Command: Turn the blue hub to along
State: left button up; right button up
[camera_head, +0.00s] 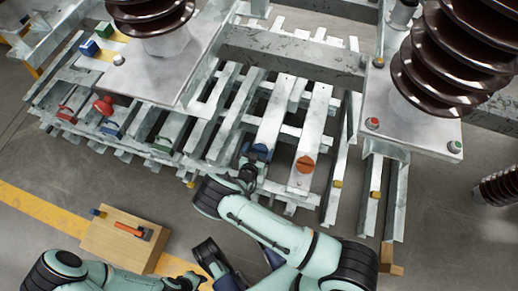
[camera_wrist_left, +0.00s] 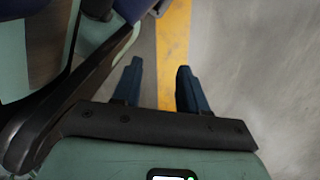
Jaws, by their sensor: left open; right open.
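The blue hub (camera_head: 259,152) sits on a pale metal bar of the rack in the middle of the head view. Its near side is partly covered by my right gripper (camera_head: 250,166). The right gripper is open at the hub; whether its fingers touch the hub is too small to tell. The hub's turn position cannot be read clearly. My left gripper (camera_wrist_left: 158,85) is open and empty in the left wrist view, above the floor with its yellow stripe.
An orange hub (camera_head: 305,163) sits on the bar to the right. Red hubs (camera_head: 103,106) and other coloured parts are at the rack's left. Ribbed brown insulators (camera_head: 455,50) stand on metal plates. A wooden block (camera_head: 115,240) with an orange-handled tool lies on the floor at lower left.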

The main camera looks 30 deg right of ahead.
pick_arm(q)
jog(key=shift+s+f, duration=0.2)
jog(key=shift+s, duration=0.3)
pick_arm(e)
jog(key=shift+x, duration=0.8)
